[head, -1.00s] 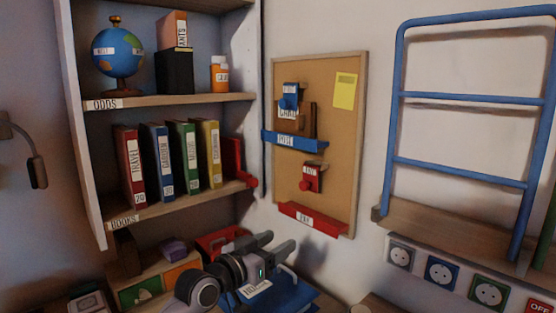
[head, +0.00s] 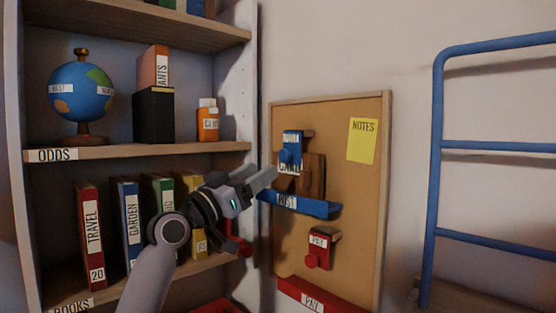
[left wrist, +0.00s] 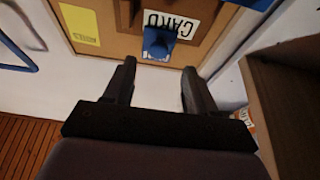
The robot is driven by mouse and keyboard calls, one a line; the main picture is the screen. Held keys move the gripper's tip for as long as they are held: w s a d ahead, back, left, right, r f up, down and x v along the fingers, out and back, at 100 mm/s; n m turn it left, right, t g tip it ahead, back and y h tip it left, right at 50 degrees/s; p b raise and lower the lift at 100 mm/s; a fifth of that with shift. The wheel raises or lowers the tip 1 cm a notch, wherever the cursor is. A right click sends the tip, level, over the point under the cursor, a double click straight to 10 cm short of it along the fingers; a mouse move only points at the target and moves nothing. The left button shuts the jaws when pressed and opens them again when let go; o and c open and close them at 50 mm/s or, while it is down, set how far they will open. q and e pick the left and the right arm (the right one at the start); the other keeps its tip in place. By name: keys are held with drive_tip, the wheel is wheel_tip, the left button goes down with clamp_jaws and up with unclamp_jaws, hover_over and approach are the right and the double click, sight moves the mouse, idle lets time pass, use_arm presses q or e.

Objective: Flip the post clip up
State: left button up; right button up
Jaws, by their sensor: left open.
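The blue post clip (head: 291,150) is fixed high on the left part of the cork board (head: 357,220). A brown card (head: 313,178) is behind and below it, above the blue ledge labelled POST (head: 318,208). In the left wrist view the blue clip (left wrist: 158,43) is ahead, between the finger lines, with the white CARD label beside it. My left gripper (head: 261,180) is open and empty, at the left of the board, below and left of the clip. Its open fingers (left wrist: 158,88) show apart in the wrist view, with no contact visible. My right gripper is not in view.
A red PAY clip (head: 319,247) and red ledge (head: 322,299) are lower on the board. A yellow note (head: 362,140) is at upper right. The bookshelf (head: 150,150) with globe and binders stands close on the left. A blue ladder (head: 436,180) is right.

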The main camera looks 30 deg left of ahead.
sight(282, 157)
use_arm(q)
drive_tip(key=p+x, duration=0.1)
drive_tip(key=x, duration=0.4)
drive_tip(key=shift+w+d+r+p, duration=0.1)
drive_tip(key=shift+d+r+p, duration=0.1)
drive_tip(key=shift+p, duration=0.15)
drive_tip(key=shift+w+d+r, duration=0.15)
drive_tip(key=shift+w+d, duration=0.05)
drive_tip(key=shift+w, duration=0.4)
drive_tip(key=c, duration=1)
